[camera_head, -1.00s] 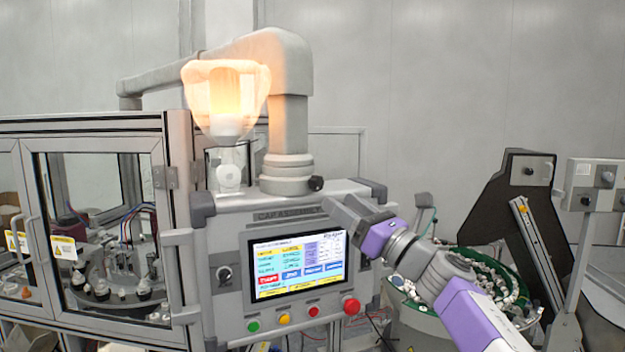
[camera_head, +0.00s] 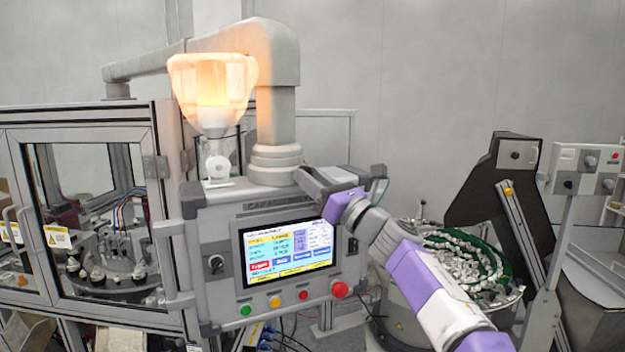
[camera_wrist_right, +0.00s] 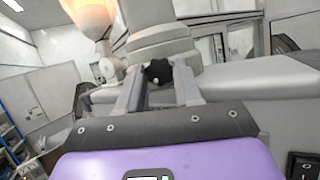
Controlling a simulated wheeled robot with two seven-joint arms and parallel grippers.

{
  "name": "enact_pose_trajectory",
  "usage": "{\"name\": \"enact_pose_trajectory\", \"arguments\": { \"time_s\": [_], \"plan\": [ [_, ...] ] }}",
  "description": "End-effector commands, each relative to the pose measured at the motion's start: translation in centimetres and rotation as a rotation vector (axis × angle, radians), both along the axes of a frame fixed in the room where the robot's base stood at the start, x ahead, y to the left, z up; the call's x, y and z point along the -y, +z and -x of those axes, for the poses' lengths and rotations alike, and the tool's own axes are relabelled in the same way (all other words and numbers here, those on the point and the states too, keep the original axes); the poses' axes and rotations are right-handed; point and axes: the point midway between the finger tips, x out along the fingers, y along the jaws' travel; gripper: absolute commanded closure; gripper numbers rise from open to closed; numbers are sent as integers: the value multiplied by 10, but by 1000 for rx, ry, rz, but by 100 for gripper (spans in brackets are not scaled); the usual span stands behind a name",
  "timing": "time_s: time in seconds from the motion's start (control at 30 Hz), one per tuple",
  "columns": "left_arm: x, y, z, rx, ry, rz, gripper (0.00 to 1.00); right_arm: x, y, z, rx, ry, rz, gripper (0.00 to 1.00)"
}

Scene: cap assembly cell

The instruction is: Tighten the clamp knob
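The clamp knob (camera_wrist_right: 158,72) is a small black lobed knob at the foot of the grey post (camera_wrist_right: 160,42), seen in the right wrist view. In the head view my right gripper hides it. My right gripper (camera_head: 306,180) is at the post's base, above the top right of the control panel. In the right wrist view its two grey fingers (camera_wrist_right: 159,80) are apart, one on each side of the knob. I cannot tell whether they touch it. My left gripper is in neither view.
The control panel (camera_head: 218,250) has a lit screen (camera_head: 285,255) and a red emergency button (camera_head: 340,289) below my right arm. A glowing lamp (camera_head: 212,92) stands left of the post. A bowl feeder (camera_head: 510,300) with white caps is at the right.

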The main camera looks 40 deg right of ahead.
Motion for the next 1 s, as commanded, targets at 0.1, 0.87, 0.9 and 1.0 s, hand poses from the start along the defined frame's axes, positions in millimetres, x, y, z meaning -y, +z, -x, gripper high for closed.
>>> {"name": "enact_pose_trajectory", "arguments": {
  "time_s": [0.1, 0.87, 0.9, 1.0],
  "plan": [
    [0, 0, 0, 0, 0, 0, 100, 0, 0, 0, 0, -1, 0, 87],
    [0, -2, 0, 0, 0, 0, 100, -1, 1, 1, -65, -1, -241, 62],
    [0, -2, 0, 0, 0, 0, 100, -1, 1, 1, -65, -1, -241, 56],
    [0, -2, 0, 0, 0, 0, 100, -1, 1, 1, -65, -1, -241, 41]
  ]
}}
